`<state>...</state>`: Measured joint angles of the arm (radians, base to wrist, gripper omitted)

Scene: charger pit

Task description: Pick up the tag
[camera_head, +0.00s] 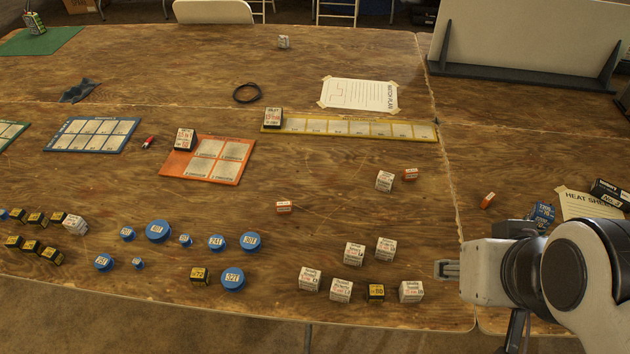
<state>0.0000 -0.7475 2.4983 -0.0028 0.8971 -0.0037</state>
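No piece can be read as the tag for certain. Three small orange-and-white pieces could be it: one (284,206) lies mid-table, one (410,174) lies by a white box, and one (487,200) lies tilted right of the table seam. My gripper (447,270) is at the right, its fingers pointing left over the table near the seam. It is apart from all three pieces. Nothing shows between the fingers, but their gap is too small to tell.
White boxes (354,253) and a black-yellow box (375,292) stand left of my gripper. Blue round pieces (233,279) lie farther left. An orange board (229,174) and a yellow strip board (350,128) lie behind. A blue crumpled piece (542,215) lies near my arm.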

